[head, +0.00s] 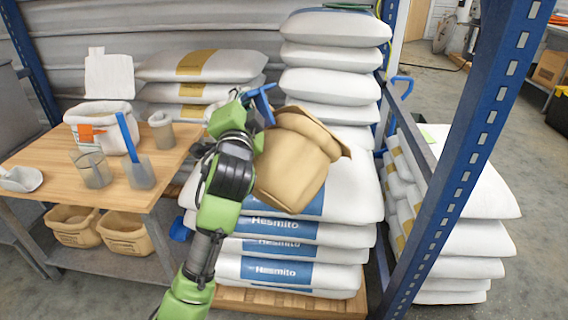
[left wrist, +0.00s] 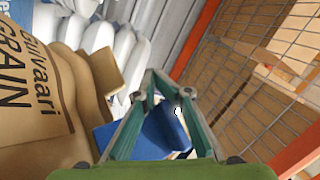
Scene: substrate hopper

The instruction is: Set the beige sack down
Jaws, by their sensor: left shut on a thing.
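The beige sack (head: 290,170) hangs tilted in front of the stacked white sacks, its rolled top toward the upper right. In the left wrist view the sack (left wrist: 35,95), printed with "GRAIN", fills the left side, beside my left gripper's fingers (left wrist: 150,88). A blue piece (left wrist: 140,140) shows between the fingers; I cannot tell whether it belongs to the sack. My right gripper is not in view.
White sacks (head: 285,252) with blue labels lie piled on a wooden pallet (head: 290,300), with a taller stack (head: 335,30) behind. A wooden table (head: 55,160) at left carries a white tub, cups and a scoop. A blue rack post (head: 470,140) stands at right.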

